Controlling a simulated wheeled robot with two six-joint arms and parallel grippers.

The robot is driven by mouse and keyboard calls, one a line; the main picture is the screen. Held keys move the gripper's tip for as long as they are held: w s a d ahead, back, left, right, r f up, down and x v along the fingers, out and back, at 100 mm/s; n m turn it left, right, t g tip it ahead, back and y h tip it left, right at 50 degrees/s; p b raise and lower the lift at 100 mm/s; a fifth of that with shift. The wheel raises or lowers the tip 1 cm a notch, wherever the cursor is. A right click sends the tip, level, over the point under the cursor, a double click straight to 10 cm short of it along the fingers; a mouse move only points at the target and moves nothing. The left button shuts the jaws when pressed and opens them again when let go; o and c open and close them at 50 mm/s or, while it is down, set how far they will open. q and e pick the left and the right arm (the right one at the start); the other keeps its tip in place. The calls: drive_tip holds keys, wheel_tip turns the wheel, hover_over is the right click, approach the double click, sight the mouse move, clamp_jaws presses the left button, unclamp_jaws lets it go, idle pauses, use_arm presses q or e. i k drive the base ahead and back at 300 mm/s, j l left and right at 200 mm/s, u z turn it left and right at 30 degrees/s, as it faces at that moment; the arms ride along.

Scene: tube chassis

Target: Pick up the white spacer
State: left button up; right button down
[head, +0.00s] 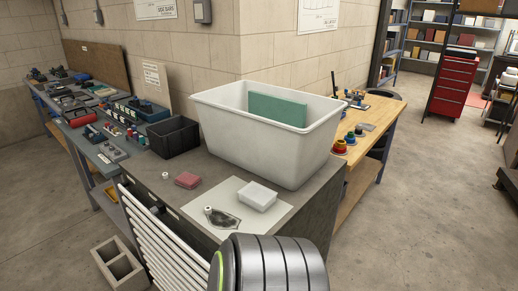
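A small white ring-like piece (165,176), likely the white spacer, rests on the dark grey worktop left of a dull red block (187,180). Another small pale piece (208,210) sits at the left end of a dark metal part (222,218) on a white sheet; its exact shape is too small to tell. Neither of my grippers shows in the head view.
A large white bin (225,124) holding a green board (278,109) fills the worktop's back right. A black crate (173,136) stands at the back left. A small white tray (258,196) lies on the sheet (274,215). The worktop's front left is mostly clear.

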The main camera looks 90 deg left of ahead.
sight(208, 209)
drive_tip(key=i+j+u, duration=0.1)
drive_tip(key=i+u, duration=0.15)
drive_tip(key=u, duration=0.15)
drive_tip(key=i+u, duration=0.55)
drive_tip(key=u, duration=0.25)
drive_tip(key=i+l+u, duration=0.2)
drive_tip(key=u, duration=0.2)
drive_tip(key=i+l, duration=0.05)
